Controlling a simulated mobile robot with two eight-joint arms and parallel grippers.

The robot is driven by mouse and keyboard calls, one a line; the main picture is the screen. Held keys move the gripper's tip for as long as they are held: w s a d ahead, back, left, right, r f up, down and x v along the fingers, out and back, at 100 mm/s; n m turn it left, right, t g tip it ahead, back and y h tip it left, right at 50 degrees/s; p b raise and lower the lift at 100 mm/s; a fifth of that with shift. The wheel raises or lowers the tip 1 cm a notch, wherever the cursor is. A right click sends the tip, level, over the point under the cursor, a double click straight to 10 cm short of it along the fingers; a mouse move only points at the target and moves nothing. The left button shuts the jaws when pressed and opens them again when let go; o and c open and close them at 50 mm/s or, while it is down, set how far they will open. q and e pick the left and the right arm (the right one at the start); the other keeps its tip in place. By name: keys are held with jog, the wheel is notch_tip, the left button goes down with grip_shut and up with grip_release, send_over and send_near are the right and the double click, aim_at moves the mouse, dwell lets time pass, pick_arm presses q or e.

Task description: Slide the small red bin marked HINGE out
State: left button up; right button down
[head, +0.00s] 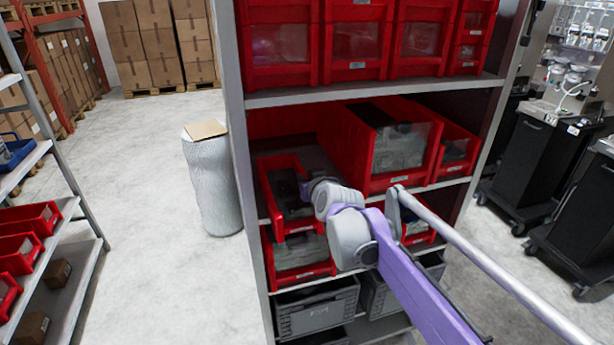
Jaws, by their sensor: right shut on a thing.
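A small red bin (267,198) sits at the left end of the middle shelf, with dark contents inside. Its front lies at the shelf's front edge and seems to stick out a little past it. Any HINGE marking is too small to read. My right gripper (306,190) is at the bin's right side wall, shut on it; the fingertips are mostly hidden by my wrist. My right arm comes in from the lower right and covers part of the shelf front. My left gripper is not in view.
A large red bin (378,180) and a narrower one (460,150) stand to the right on the same shelf. Red bins (280,77) fill the shelf above; another red bin (300,277) and grey crates (318,318) are below. The left upright (232,110) is close. The aisle floor (170,290) is clear.

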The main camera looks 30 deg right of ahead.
jog(key=c, duration=0.8)
grip_release()
jog(key=p+v, duration=0.1)
jog(key=v, duration=0.9)
jog(key=shift+s+r, duration=0.15)
jog(key=shift+s, duration=0.2)
